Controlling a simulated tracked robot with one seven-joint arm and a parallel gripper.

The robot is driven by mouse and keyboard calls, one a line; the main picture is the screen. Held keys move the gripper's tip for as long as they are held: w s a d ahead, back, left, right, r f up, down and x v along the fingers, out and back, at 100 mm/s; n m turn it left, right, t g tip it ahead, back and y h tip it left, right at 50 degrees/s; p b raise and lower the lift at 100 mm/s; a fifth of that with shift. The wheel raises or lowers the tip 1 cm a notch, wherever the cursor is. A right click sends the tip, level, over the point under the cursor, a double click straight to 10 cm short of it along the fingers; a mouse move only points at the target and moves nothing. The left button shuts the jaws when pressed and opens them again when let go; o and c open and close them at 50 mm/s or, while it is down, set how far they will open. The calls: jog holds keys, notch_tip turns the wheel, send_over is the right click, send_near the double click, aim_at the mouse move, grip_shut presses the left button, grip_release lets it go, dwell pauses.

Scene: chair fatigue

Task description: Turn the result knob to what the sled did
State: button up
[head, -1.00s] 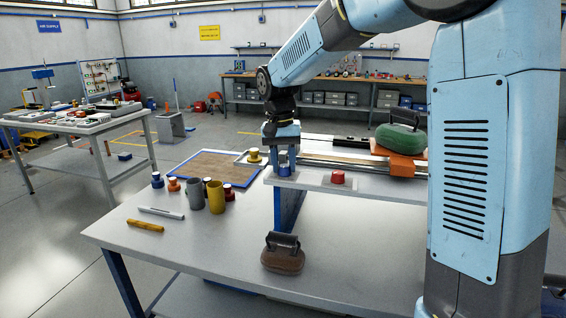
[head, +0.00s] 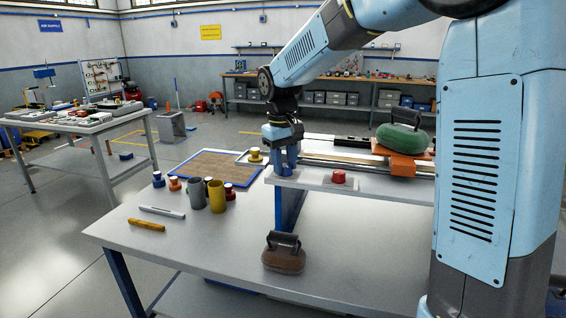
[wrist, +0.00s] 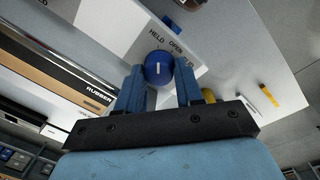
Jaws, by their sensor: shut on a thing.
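The blue result knob (wrist: 158,68) shows in the wrist view on a white plate, with a white line on its top. Labels on the plate read HELD (wrist: 155,37) and what looks like OPEN (wrist: 175,47). My gripper (head: 285,168) points down at the left end of the raised shelf and is shut on this knob; its fingers (wrist: 158,82) lie on both sides of it. The sled (head: 408,164) looks to be the orange block on the rail, with a green handled weight (head: 405,138) on top.
A red knob (head: 338,177) sits right of my gripper on the shelf. A grey cup (head: 217,197), a brown handled weight (head: 284,258) and a yellow marker (head: 147,224) stand or lie on the lower table. A strip marked RUBBER (wrist: 70,75) runs beside the plate.

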jog(key=shift+n, duration=0.6)
jog(key=shift+d, duration=0.1)
jog(key=o, duration=1)
jog(key=r, duration=1.3)
jog(key=shift+s+a+r, duration=0.3)
jog(key=shift+a, duration=0.1)
jog(key=s+d+m+t, duration=0.2)
jog(key=s+d+m, duration=0.1)
jog(key=s+d, duration=0.85)
jog(key=s+d+f+m+t, duration=0.1)
jog(key=s+d+f, duration=0.1)
jog(key=s, duration=0.2)
jog(key=s+d+f+m+t, duration=0.1)
jog(key=s+d+f, duration=0.2)
jog(key=s, duration=0.2)
jog(key=s+d+f+m+t, duration=0.1)
jog(key=s+d+f+m, duration=0.1)
jog(key=s, duration=0.3)
jog(key=shift+d+f+y, duration=0.15)
jog(key=shift+f+y, duration=0.15)
jog(key=shift+f, duration=0.4)
